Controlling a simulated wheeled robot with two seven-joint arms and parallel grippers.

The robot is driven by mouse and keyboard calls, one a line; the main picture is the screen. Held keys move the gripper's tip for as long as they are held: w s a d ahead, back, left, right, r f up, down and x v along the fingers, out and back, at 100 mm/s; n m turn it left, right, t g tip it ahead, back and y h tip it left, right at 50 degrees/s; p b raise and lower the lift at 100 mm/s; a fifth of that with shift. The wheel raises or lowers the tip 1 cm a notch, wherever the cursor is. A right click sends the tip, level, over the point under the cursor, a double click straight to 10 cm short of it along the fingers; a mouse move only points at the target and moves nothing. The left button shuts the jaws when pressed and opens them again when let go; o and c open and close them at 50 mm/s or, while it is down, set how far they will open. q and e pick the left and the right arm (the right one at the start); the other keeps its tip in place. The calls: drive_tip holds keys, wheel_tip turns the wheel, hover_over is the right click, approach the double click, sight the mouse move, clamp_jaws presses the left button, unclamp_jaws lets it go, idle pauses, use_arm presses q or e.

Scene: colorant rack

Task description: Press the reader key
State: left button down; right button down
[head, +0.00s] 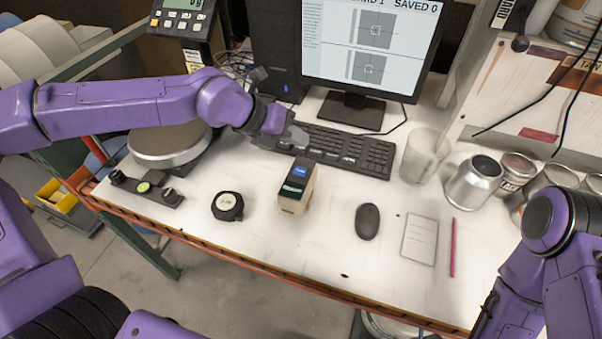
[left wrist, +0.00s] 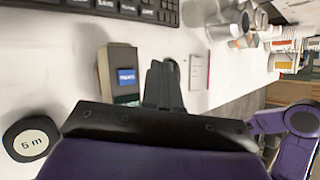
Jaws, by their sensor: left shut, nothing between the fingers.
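The reader (head: 294,200) is a small upright beige box with a dark top face and a blue lit screen, standing on the white bench in front of the keyboard. In the left wrist view the reader (left wrist: 118,88) stands just left of my fingers, its blue screen visible. I cannot make out a separate key on it. My right gripper does not show.
A keyboard (head: 345,152) and a monitor (head: 372,45) stand behind. A tape measure (head: 228,207) is left of the reader; a mouse (head: 367,221), notepad (head: 419,238) and pink pencil (head: 453,247) are right. Cans (head: 473,183) and a clear beaker (head: 424,156) stand farther right.

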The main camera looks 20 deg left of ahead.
use_arm(q)
drive_tip(key=b, duration=0.4)
hover_over(296, 171)
drive_tip(key=f, duration=0.5)
drive_tip(key=shift+s, duration=0.25)
drive_tip(key=shift+w+f, duration=0.1)
drive_tip(key=shift+f, duration=0.2)
drive_tip(key=shift+w+f, duration=0.2)
drive_tip(key=shift+w, duration=0.1)
drive_tip(key=shift+s+r, duration=0.15)
drive_tip(key=shift+s, duration=0.1)
drive_tip(key=shift+w, duration=0.1)
drive_tip(key=shift+f, duration=0.5)
